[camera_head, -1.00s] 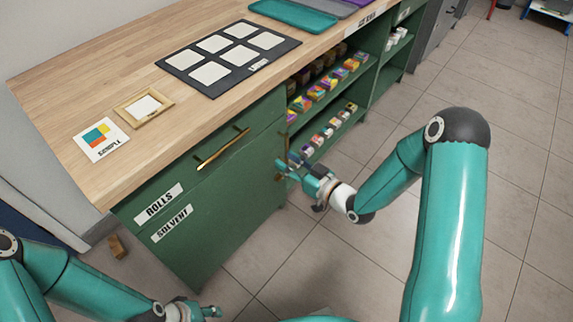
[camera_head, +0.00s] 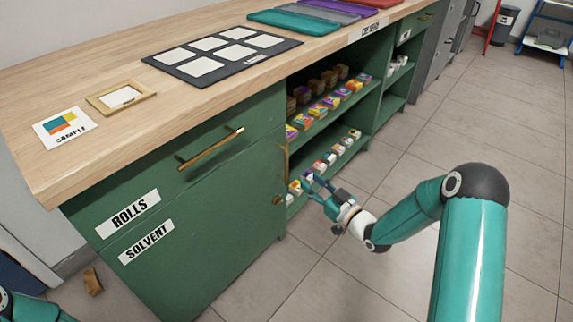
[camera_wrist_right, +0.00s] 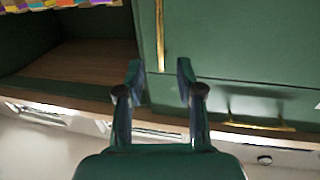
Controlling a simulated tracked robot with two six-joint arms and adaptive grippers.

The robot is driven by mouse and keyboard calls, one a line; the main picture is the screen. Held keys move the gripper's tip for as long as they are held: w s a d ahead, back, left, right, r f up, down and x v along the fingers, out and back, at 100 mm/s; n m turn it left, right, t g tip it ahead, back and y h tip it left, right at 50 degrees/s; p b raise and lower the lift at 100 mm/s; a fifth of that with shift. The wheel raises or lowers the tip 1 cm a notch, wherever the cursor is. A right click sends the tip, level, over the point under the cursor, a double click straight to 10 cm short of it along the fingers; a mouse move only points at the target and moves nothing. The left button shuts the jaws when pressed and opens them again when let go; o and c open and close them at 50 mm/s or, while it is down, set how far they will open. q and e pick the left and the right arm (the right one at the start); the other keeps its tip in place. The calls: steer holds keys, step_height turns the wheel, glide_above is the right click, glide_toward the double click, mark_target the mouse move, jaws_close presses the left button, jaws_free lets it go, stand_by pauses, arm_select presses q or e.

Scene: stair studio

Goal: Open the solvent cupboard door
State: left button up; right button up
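The solvent cupboard door (camera_head: 185,255) is a green panel labelled SOLVENT, below the ROLLS drawer, and looks shut. Its upright brass handle (camera_head: 285,165) is at the door's right edge; it also shows in the right wrist view (camera_wrist_right: 160,35). My right gripper (camera_head: 308,186) is to the right of the handle, before the open shelves. In the right wrist view its fingers (camera_wrist_right: 160,70) are apart with nothing between them, and the handle lies beyond the gap. My left gripper is out of view; only a bit of my left arm shows at the bottom left.
The ROLLS drawer (camera_head: 245,115) has a horizontal brass handle (camera_head: 212,149). Open shelves (camera_head: 330,120) with small boxes adjoin the door on the right. The wooden worktop (camera_head: 105,75) carries a sample card, a frame and trays. A small brown block (camera_head: 92,281) lies on the floor. Tiled floor before the cabinet is clear.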

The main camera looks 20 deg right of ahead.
steer(key=b, duration=0.2)
glide_above(286, 180)
steer(key=shift+w+d, duration=0.15)
steer(key=shift+w, duration=0.1)
jaws_close()
